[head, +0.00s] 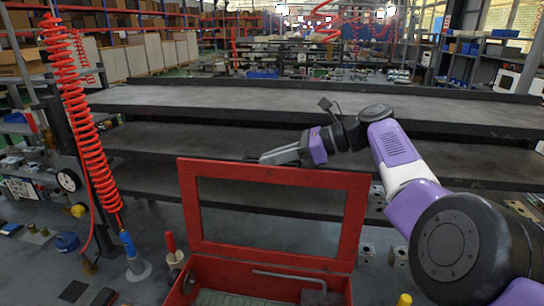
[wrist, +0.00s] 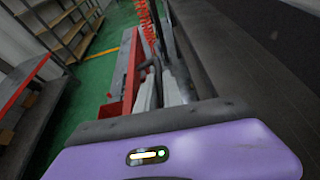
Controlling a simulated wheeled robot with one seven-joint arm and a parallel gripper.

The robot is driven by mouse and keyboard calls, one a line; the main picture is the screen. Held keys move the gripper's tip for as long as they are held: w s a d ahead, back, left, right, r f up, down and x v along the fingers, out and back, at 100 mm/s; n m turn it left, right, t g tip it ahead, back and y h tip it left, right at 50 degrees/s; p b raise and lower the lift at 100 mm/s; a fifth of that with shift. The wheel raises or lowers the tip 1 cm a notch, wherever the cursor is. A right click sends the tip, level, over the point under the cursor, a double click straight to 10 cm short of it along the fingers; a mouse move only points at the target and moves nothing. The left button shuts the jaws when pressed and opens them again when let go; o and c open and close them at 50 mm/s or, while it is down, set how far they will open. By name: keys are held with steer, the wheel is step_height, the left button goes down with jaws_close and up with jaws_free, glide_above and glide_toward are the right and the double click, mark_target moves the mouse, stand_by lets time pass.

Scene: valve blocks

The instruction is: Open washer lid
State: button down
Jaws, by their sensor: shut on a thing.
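The washer lid (head: 270,176) is a red frame around a see-through window. In the head view it stands raised, close to upright, at the back of the red washer box (head: 338,284). The open box shows a bent grey pipe inside. My gripper (head: 268,158) is at the lid's top edge, reaching in from the right, with its fingers closed on the lid. In the wrist view the lid (wrist: 130,62) shows nearly edge-on, left of my fingers (wrist: 158,84). The exact contact is small and dark there.
A long dark bench (head: 300,104) with lower shelves stands behind the lid. A red coiled hose (head: 82,110) hangs at the left, with a blue nozzle (head: 127,243) below it. Small parts lie on the grey surface at the left.

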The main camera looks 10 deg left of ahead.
steer(key=shift+w+f, duration=0.2)
steer(key=shift+f, duration=0.35)
steer(key=c, duration=1.5)
jaws_free()
steer(key=shift+w+r, duration=0.1)
steer(key=shift+r, duration=0.15)
steer(key=p+v, duration=0.3)
steer(key=v, duration=0.4)
steer(key=shift+d+p, duration=0.4)
steer(key=shift+w+d, duration=0.1)
